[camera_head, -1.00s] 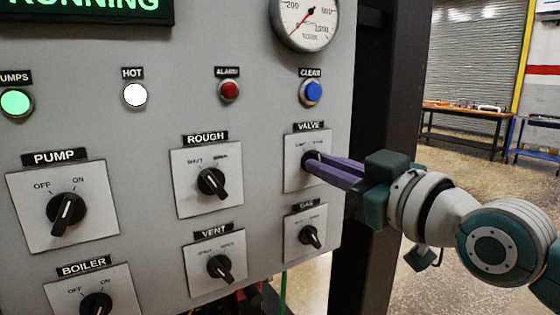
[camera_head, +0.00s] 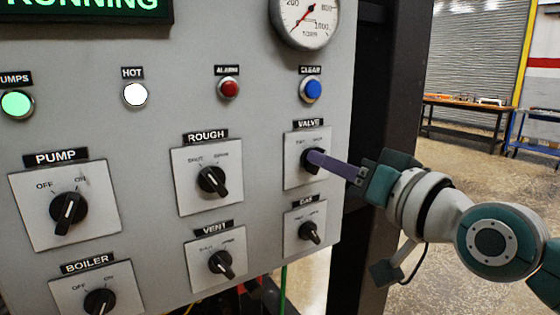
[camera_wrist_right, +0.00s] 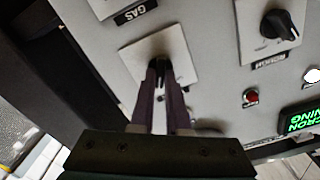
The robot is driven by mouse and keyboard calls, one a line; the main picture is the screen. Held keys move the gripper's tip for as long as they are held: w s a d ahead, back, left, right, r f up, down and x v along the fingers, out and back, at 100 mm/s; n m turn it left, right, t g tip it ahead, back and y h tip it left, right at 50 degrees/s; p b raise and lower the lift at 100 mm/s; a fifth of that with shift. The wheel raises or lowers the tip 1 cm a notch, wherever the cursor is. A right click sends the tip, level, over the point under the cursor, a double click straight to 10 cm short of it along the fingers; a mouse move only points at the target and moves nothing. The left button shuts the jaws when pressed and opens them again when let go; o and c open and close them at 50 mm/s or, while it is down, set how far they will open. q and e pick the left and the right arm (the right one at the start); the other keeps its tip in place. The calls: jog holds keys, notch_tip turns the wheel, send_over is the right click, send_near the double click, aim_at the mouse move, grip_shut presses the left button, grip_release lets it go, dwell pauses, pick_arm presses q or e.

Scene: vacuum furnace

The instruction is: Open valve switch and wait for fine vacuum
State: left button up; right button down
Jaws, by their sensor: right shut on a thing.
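The valve switch (camera_head: 308,163) is a black rotary knob on a light square plate, under the VALVE label, at the right of the grey panel. My right gripper (camera_head: 314,158) reaches in from the right, its purple fingers shut on this knob. In the right wrist view the two fingers (camera_wrist_right: 160,68) straddle the black knob (camera_wrist_right: 159,60). The fingers hide much of the knob, so its exact setting is hard to read. The round gauge (camera_head: 306,18) marked TORR has a red needle slanting to the lower left. My left gripper is out of view.
The ROUGH (camera_head: 212,180), VENT (camera_head: 221,263), GAS (camera_head: 309,232), PUMP (camera_head: 68,212) and BOILER (camera_head: 99,301) knobs surround it. The green RUNNING display (camera_head: 85,8) is at top left. A green PUMPS lamp (camera_head: 17,103) and white HOT lamp (camera_head: 135,95) are lit.

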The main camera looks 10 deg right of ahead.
jog(key=shift+m, duration=0.3)
jog(key=c, duration=0.9)
grip_release()
jog(key=v, duration=1)
